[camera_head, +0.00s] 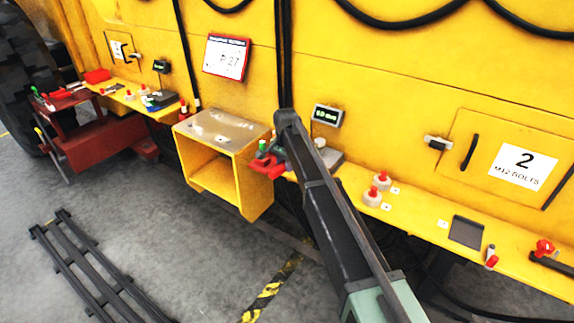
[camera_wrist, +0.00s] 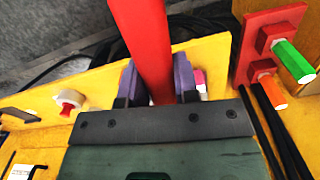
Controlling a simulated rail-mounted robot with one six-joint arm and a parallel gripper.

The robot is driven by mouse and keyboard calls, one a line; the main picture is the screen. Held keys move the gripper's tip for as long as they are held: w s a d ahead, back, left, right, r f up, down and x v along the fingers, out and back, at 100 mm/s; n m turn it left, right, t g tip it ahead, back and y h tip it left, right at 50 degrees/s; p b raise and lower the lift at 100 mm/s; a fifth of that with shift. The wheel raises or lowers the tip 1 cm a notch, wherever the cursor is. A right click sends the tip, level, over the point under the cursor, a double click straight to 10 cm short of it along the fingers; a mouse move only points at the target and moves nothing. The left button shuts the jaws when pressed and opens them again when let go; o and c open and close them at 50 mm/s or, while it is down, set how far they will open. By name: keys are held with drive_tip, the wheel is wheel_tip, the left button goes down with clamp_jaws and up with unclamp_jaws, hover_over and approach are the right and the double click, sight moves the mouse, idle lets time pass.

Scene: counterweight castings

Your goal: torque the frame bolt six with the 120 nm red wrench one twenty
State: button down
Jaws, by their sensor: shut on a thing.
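My gripper (camera_wrist: 157,85), with purple fingertips, is shut on a red bar in the wrist view. I take this bar to be the red wrench (camera_wrist: 143,35). It runs up from between the fingers to the top edge of the picture, and its far end is out of view. Any marking on it cannot be read. In the head view my arm reaches to the yellow ledge (camera_head: 430,226) and hides most of the gripper and the wrench. I cannot tell which bolt is frame bolt six.
A red block (camera_wrist: 262,40) with green (camera_wrist: 294,62) and orange (camera_wrist: 273,92) hexagonal pieces stands right of my gripper. A white, red-topped knob (camera_wrist: 70,102) is at left. A yellow open-fronted box (camera_head: 238,180) hangs left of my arm. A small display (camera_head: 327,115) is on the wall.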

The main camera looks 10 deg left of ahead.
drive_tip(key=shift+w+a+m, duration=0.35)
drive_tip(key=shift+a+m, duration=0.05)
drive_tip(key=shift+a, duration=0.25)
drive_tip(key=shift+w+a+m, duration=0.6)
drive_tip(key=shift+a, duration=0.15)
drive_tip(key=shift+w+a, duration=0.1)
idle(0.5)
drive_tip(key=shift+w+a+m, duration=0.45)
drive_tip(key=shift+a+m, duration=0.05)
drive_tip(key=shift+s+d, duration=0.1)
drive_tip(key=shift+s+d+n, duration=0.55)
drive_tip(key=shift+d+n, duration=0.05)
drive_tip(key=shift+d, duration=0.05)
